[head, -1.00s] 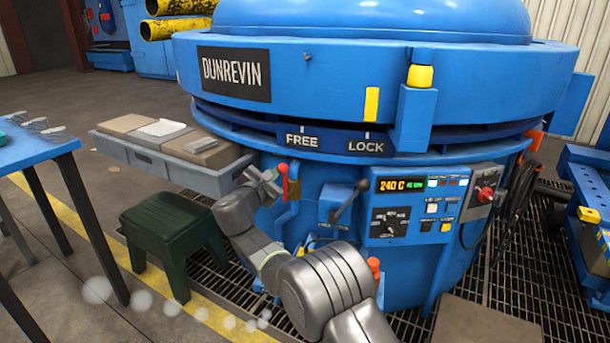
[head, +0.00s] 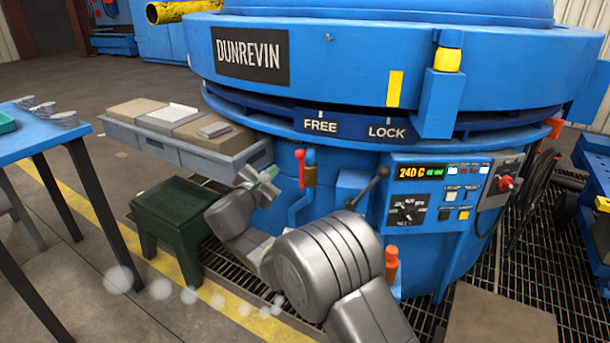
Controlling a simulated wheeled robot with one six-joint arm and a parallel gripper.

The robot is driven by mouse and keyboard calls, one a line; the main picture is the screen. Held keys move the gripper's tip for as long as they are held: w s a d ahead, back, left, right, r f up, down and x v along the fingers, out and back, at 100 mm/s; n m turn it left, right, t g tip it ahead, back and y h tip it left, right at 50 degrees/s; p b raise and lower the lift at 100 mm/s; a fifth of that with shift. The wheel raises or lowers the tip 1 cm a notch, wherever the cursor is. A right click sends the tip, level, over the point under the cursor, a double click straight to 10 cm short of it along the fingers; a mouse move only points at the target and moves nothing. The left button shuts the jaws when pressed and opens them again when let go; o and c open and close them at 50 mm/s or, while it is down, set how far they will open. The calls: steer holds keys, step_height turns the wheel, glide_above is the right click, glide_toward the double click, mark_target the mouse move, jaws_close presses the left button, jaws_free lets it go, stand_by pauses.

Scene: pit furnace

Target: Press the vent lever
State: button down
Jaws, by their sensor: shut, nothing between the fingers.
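The blue furnace (head: 330,90) carries two levers on its front, and no readable label tells which is the vent lever. One is a red-handled lever (head: 301,170), upright on a blue pipe with a brass-coloured part beside it. The other is a dark lever with a black knob (head: 382,172), tilted up to the right from a blue box (head: 350,188). My gripper (head: 268,178) is shut and empty, just left of the red handle, with a visible gap in the picture. Its depth from the furnace is hard to judge. My arm hides the area below the blue box.
A control panel (head: 440,192) reads 240 C. A grey tray shelf (head: 175,152) with boxes is behind my gripper, and a green stool (head: 172,212) stands left of my arm. An orange-capped post (head: 391,262) is close right of my arm. A blue table (head: 35,140) is at left.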

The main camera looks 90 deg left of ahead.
steer(key=shift+v, duration=1.6)
